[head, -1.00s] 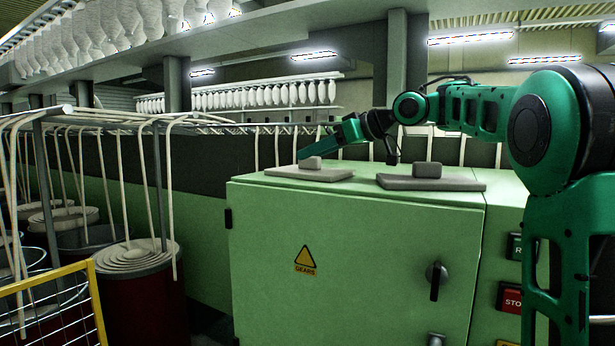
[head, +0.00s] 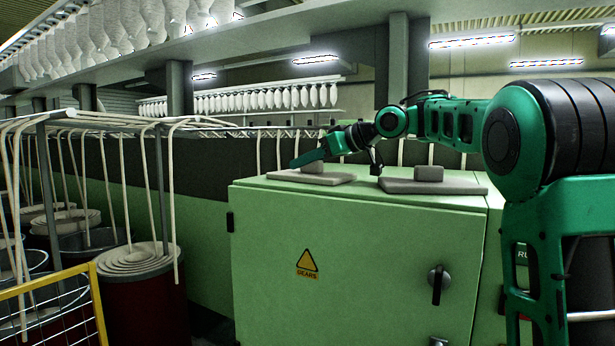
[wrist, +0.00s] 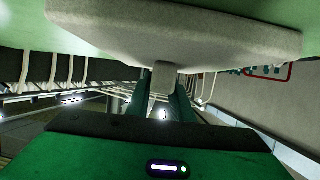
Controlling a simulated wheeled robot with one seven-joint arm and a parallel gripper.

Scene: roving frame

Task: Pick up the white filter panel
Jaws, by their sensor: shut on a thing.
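Two flat panels with block-shaped knobs lie on top of the green cabinet. The left, slightly lighter one, which I take as the white filter panel (head: 335,178), is near the cabinet's left end. The other panel (head: 450,187) is greyer and lies to its right. My gripper (head: 305,160) reaches from the back right to the left panel's knob, and the far finger is partly hidden. In the wrist view my gripper (wrist: 162,92) is shut on the knob of the pale panel (wrist: 230,38). The panel looks flat on, or very close to, the cabinet top.
The green cabinet (head: 350,250) has a gear warning sign and a black door handle. Hanging rovings and cans (head: 135,265) stand at the left, behind a yellow guard (head: 50,300). A beam (head: 260,50) with bobbins runs overhead.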

